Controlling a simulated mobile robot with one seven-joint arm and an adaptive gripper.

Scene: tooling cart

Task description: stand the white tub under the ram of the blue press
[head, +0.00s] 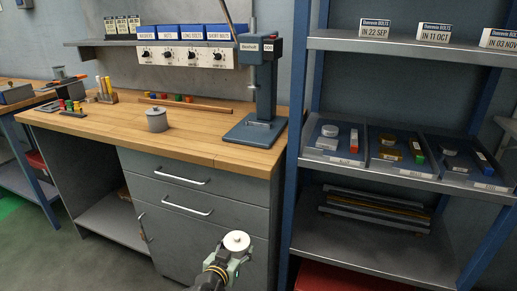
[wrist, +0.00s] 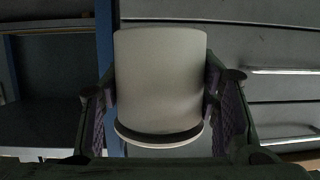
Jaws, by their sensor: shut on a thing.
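The white tub (head: 237,240) is held in my gripper (head: 232,258) in front of the cabinet, below bench-top height. In the wrist view the tub (wrist: 160,85) fills the middle, with a dark band and pale rim at its lower end in the picture. The fingers of my gripper (wrist: 162,92) close on it from both sides. The blue press (head: 265,80) stands at the right end of the wooden bench, apart from the tub. Its flat base (head: 240,132) looks clear, and its ram is above the base.
A grey lidded pot (head: 156,120) stands mid-bench on the wooden top (head: 200,143), left of the press. A wooden rail (head: 190,104) lies behind it. Drawers (head: 188,183) face my gripper. A blue-framed rack (head: 375,180) with parts trays stands close right.

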